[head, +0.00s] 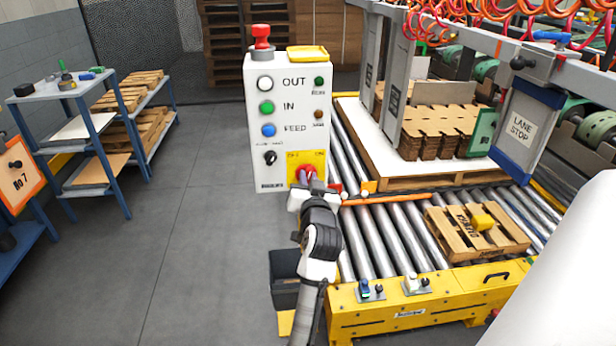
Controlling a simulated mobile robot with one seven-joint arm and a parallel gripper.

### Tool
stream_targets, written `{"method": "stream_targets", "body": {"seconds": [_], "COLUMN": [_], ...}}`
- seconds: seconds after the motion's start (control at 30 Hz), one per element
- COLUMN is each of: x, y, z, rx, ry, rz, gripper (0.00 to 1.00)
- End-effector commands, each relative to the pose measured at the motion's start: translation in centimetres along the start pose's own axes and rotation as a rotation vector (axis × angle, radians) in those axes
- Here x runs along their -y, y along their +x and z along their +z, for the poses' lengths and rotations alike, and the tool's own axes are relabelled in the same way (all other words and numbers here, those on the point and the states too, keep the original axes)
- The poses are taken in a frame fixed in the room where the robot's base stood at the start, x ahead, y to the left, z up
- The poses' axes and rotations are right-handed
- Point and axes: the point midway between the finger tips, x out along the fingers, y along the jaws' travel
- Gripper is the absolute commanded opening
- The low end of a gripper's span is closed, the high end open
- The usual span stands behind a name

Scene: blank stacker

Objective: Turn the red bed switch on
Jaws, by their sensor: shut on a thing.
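The red bed switch (306,172) is a red knob on a yellow plate at the lower right of the white control box (268,215). The plate carries small lettering above the knob, with what looks like ON at its right. My gripper (308,186) is right in front of the knob and shut on it. My gripper and arm hide the lower part of the knob, so I cannot tell which way it is turned.
The box also has white, green and blue buttons and a small black selector (270,157). A roller conveyor (400,235) with pallets runs to the right. A blue shelf rack (110,150) stands left. Floor between is clear.

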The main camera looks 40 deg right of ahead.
Motion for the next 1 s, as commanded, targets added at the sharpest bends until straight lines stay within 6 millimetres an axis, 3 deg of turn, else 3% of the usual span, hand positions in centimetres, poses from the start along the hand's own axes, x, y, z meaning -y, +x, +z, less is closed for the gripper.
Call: {"method": "stream_targets", "body": {"seconds": [0.5,1.0], "x": [-0.22,-0.37], "y": [-0.01,-0.02], "z": [0.04,0.16], "rx": [0.002,0.001], "ry": [0.406,0.531], "rz": [0.001,0.002], "gripper": [0.00,0.00]}}
